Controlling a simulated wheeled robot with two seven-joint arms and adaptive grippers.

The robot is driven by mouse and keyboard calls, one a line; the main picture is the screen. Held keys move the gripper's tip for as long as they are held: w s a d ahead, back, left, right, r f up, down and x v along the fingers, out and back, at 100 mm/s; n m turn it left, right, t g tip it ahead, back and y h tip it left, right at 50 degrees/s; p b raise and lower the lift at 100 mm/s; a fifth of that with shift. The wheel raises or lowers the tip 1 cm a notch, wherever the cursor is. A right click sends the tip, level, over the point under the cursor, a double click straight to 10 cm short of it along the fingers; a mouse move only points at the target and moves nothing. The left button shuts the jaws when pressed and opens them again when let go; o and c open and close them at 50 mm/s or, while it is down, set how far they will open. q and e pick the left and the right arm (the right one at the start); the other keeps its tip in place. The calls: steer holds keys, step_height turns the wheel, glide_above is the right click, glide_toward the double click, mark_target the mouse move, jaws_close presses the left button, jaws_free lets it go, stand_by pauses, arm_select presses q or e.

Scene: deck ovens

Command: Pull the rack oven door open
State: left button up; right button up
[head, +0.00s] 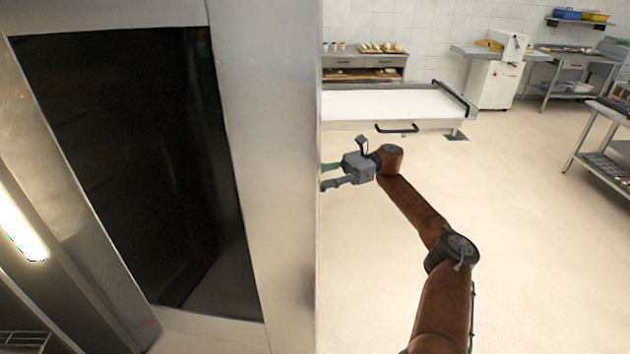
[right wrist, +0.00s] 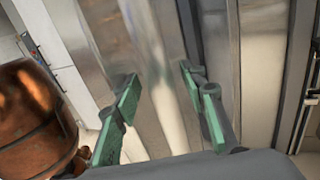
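The rack oven door (head: 268,150) fills the left half of the head view, a steel frame around a dark glass pane. It appears to stand swung out, with a lit strip and part of a wire rack to its left. My right gripper (head: 328,177) is just right of the door's free edge, which seems to hide its fingertips. In the right wrist view my right gripper (right wrist: 160,85) has its green-padded fingers apart, with steel panels (right wrist: 160,50) behind the gap. Nothing is clearly held, and I cannot tell whether it touches the door. The door handle is not identifiable. My left gripper is out of view.
A white-topped bench (head: 400,104) with a black handle stands beyond my right gripper. A shelf unit (head: 365,62) with trays is at the back wall, and a white machine (head: 492,83) is beside it. A metal table (head: 612,155) stands at the right. The floor (head: 540,220) between is clear.

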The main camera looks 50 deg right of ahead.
steer(key=v, duration=0.7)
stand_by(0.3)
steer(key=shift+d, duration=0.1)
steer(key=shift+c, duration=0.3)
